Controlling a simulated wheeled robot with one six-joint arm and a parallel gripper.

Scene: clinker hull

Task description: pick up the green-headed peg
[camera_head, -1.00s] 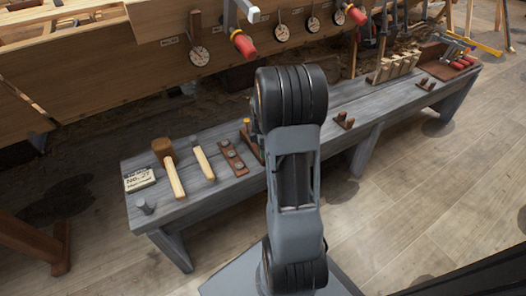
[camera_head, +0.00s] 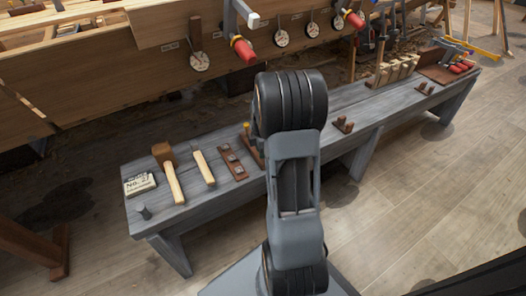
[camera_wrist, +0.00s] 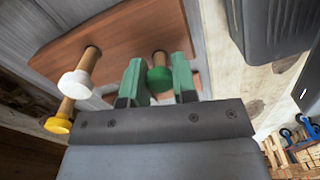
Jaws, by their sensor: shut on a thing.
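In the wrist view, the green-headed peg (camera_wrist: 159,79) sits between the two green fingers of my gripper (camera_wrist: 159,82), which are shut on it. Its pale wooden shaft points toward the brown board (camera_wrist: 120,38); I cannot tell whether its tip is still in the board. A white-headed peg (camera_wrist: 75,83) and a yellow-headed peg (camera_wrist: 58,124) stand to the left of the gripper. In the head view, my arm hides the gripper and the green-headed peg; part of the brown board (camera_head: 251,153) shows left of the arm.
The grey bench (camera_head: 320,140) also holds a mallet (camera_head: 171,176), a pale-handled tool (camera_head: 203,167), a brown strip (camera_head: 233,162) and a label card (camera_head: 139,184). The wooden hull (camera_head: 110,70) with hanging tools rises behind. A dark grey object (camera_wrist: 273,25) is right of the gripper in the wrist view.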

